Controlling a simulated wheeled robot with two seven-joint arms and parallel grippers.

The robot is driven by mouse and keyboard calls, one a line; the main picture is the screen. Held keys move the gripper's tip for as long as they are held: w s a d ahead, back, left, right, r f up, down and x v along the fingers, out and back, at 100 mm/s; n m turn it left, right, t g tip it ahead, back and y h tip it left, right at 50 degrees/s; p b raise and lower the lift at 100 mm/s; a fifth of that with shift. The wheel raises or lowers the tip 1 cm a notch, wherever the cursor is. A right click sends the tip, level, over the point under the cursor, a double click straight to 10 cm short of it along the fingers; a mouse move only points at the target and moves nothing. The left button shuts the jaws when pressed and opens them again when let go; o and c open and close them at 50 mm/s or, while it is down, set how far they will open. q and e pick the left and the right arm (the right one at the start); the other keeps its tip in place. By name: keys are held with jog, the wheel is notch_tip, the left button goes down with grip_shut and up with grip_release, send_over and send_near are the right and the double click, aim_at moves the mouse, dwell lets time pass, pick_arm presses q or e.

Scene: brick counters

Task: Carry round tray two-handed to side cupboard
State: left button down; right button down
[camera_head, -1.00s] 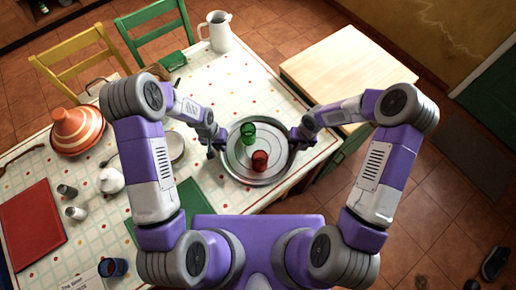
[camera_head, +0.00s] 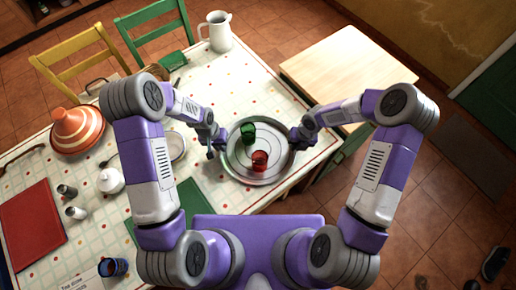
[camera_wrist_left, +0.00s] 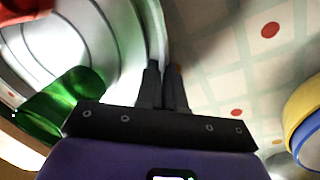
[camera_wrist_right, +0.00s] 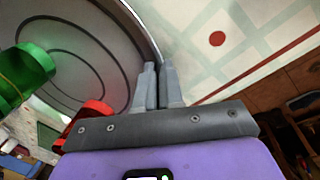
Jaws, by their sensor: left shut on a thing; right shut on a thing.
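The round metal tray (camera_head: 262,178) is at the right end of the dotted tablecloth, with a green glass (camera_head: 248,133) and a red glass (camera_head: 260,160) standing on it. My left gripper (camera_head: 218,146) is shut on the tray's left rim; the left wrist view shows its fingers (camera_wrist_left: 163,85) closed at the rim. My right gripper (camera_head: 294,138) is shut on the right rim; its fingers (camera_wrist_right: 157,85) show closed there in the right wrist view. The side cupboard (camera_head: 345,75) has a bare pale wooden top. I cannot tell whether the tray touches the cloth.
The table (camera_head: 205,95) also bears a white jug (camera_head: 217,32), a tagine (camera_head: 77,132), a white sugar pot (camera_head: 110,180), a red board (camera_head: 30,225) and a blue cup (camera_head: 112,267). Two chairs stand behind it. Tiled floor (camera_head: 440,235) is open at the right.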

pick_arm(q)
jog(key=shift+w+r, duration=0.15)
pick_arm(e)
jog(key=shift+s+a+r, duration=0.1)
